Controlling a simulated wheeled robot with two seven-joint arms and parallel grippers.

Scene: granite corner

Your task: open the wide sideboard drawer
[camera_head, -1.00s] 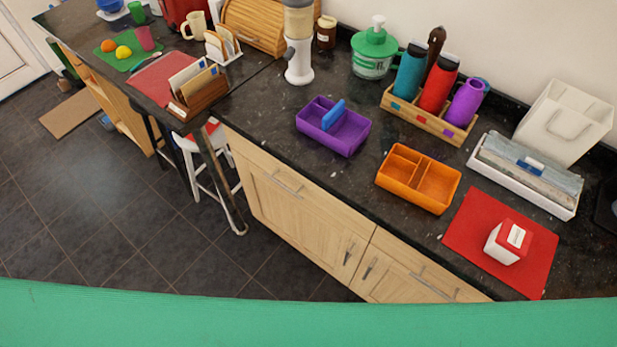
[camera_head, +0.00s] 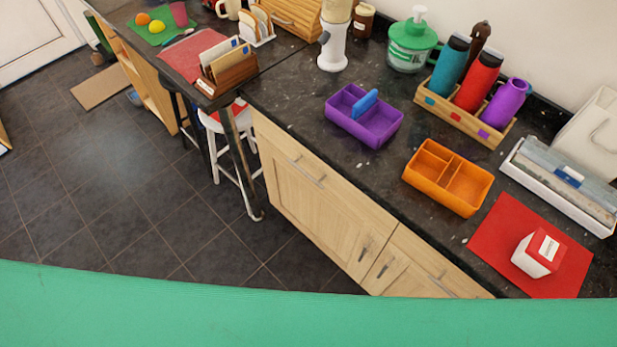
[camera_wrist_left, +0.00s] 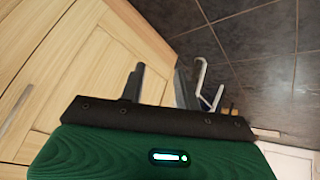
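The pale wood sideboard stands under the dark counter in the head view. Its wide drawer front (camera_head: 300,168) is closed, with a grey bar handle (camera_head: 308,169) across it. A door with an upright handle sits below. My left gripper (camera_wrist_left: 160,76) shows only in the left wrist view. Its two dark fingers are apart with nothing between them. Pale wood panels (camera_wrist_left: 70,60) fill the left of that view, beside the fingers. A greyish bar lies at its left edge; I cannot tell which handle it is. My right gripper is in neither view.
A white stool (camera_head: 228,125) stands by the sideboard's left end. The tiled floor (camera_head: 120,190) before it is clear. On the counter are a purple caddy (camera_head: 375,122), an orange tray (camera_head: 482,190) and a red mat (camera_head: 500,230) with a box.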

